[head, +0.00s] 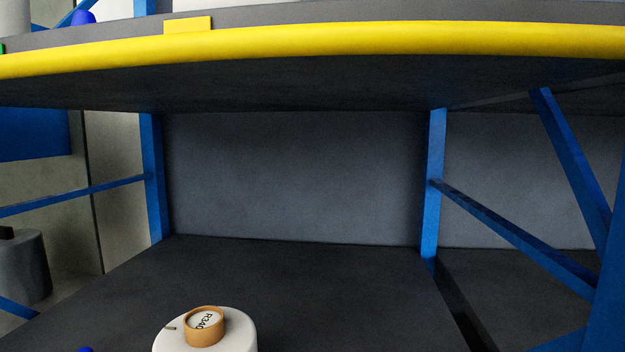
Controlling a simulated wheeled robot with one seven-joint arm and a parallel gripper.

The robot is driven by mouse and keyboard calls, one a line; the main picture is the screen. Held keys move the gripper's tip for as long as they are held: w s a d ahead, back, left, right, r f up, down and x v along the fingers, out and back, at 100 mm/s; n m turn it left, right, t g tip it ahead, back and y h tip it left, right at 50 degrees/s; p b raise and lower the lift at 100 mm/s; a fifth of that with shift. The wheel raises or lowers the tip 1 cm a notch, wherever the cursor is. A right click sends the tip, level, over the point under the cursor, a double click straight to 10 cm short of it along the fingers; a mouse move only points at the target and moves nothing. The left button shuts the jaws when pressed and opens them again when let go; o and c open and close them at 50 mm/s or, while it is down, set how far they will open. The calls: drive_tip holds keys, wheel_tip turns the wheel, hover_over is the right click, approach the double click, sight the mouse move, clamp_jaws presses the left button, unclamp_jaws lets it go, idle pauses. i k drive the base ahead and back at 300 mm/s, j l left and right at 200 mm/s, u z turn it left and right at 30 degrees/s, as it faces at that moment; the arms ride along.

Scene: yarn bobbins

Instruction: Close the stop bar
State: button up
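A long yellow bar (330,44) runs across the front edge of the upper shelf (420,14) in the head view. I cannot tell for sure whether it is the stop bar, or whether it is open or closed. A small yellow block (188,25) sits on the shelf edge above it. A blue rounded knob (83,17) shows at the upper left, and part of another blue piece (86,350) shows at the bottom edge. My gripper is not in view.
A white yarn bobbin (240,330) with a labelled brown core (204,327) stands on the dark lower shelf (300,285), cut off by the bottom edge. Blue uprights (433,180) and diagonal braces (575,165) frame the rack. The lower shelf behind the bobbin is clear.

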sight(444, 37)
drive_tip(key=k+l, duration=0.75)
drive_tip(key=l, duration=0.25)
